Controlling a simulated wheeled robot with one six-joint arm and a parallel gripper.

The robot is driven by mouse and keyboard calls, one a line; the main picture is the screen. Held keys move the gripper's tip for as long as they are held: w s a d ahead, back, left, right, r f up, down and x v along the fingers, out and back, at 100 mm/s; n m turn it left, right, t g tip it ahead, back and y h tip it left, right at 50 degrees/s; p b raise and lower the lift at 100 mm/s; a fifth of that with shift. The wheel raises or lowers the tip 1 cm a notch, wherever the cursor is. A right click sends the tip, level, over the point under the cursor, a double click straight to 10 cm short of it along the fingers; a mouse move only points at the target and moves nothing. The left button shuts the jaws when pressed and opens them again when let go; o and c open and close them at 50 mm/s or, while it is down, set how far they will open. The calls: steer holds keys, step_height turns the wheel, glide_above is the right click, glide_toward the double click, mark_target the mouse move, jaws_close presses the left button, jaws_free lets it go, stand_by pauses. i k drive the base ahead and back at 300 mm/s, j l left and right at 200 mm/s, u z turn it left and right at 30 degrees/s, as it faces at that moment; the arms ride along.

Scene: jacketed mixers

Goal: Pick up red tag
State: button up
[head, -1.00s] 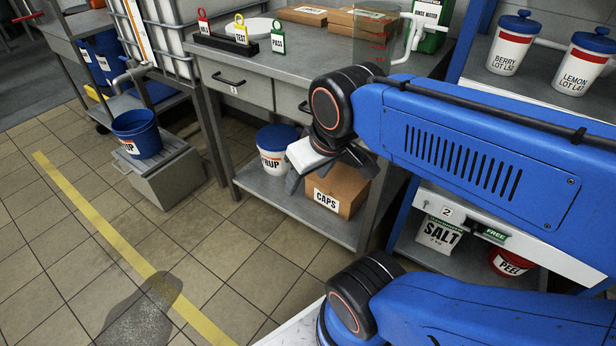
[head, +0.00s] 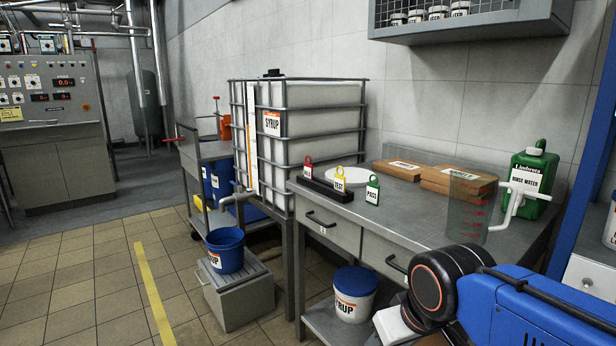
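The red tag (head: 307,168), with a white label, stands upright at the left end of a black holder (head: 325,189) on the steel table. A yellow tag (head: 340,179) marked TEST stands at the holder's right end. A green tag (head: 373,189) marked PASS stands just right of it. My arm shows at the lower right, with its wrist in front of the table's drawers. The white part near my gripper shows at the bottom edge, right of and below the tags and well apart from them. The gripper's fingers are out of the frame.
The table (head: 410,205) also holds a white plate (head: 346,174), cardboard boxes (head: 458,182), a clear jug (head: 466,210) and a green rinse water container (head: 528,180). A caged syrup tank (head: 310,125) stands behind left. A blue bucket (head: 225,250) sits on a grey step. Floor is open at left.

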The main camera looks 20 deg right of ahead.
mark_target(308, 168)
steer(key=j+z, duration=0.1)
steer(key=z, duration=0.35)
steer(key=i+j+z, duration=0.1)
steer(key=z, duration=0.3)
steer(key=j+z, duration=0.3)
steer(key=j, duration=0.35)
steer(key=j+z, duration=0.25)
steer(key=j, duration=0.45)
steer(key=k+j+z, duration=0.1)
steer(key=j+z, duration=0.2)
steer(key=j, duration=0.35)
